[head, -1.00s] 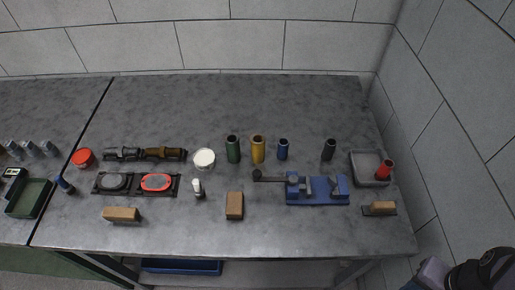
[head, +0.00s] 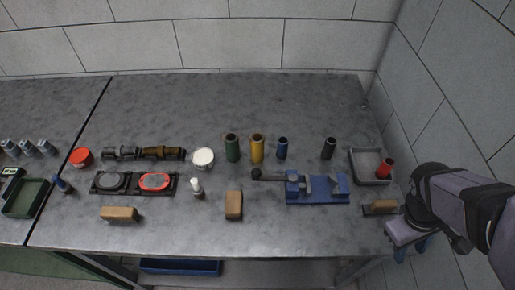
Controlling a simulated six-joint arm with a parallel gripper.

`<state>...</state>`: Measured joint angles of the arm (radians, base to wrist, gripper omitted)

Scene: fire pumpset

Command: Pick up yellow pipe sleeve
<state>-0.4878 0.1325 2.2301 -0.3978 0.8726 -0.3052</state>
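The yellow pipe sleeve (head: 257,149) stands upright on the grey table, in a row of sleeves near the middle. A green sleeve (head: 232,148) stands close on its left and a shorter blue sleeve (head: 282,148) on its right. My arm has come in at the right edge. Blue parts of my gripper (head: 412,248) show below the wrist, beyond the table's front right corner. It is far from the yellow sleeve. The wrist hides most of it, so whether the fingers are open or shut does not show.
A blue vise (head: 318,190) with a dark handle stands in front of the sleeves, to the right. A black sleeve (head: 328,148) and a grey tray (head: 366,157) with a red sleeve (head: 384,168) are further right. A wooden block (head: 234,205) lies in front. The table behind is clear.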

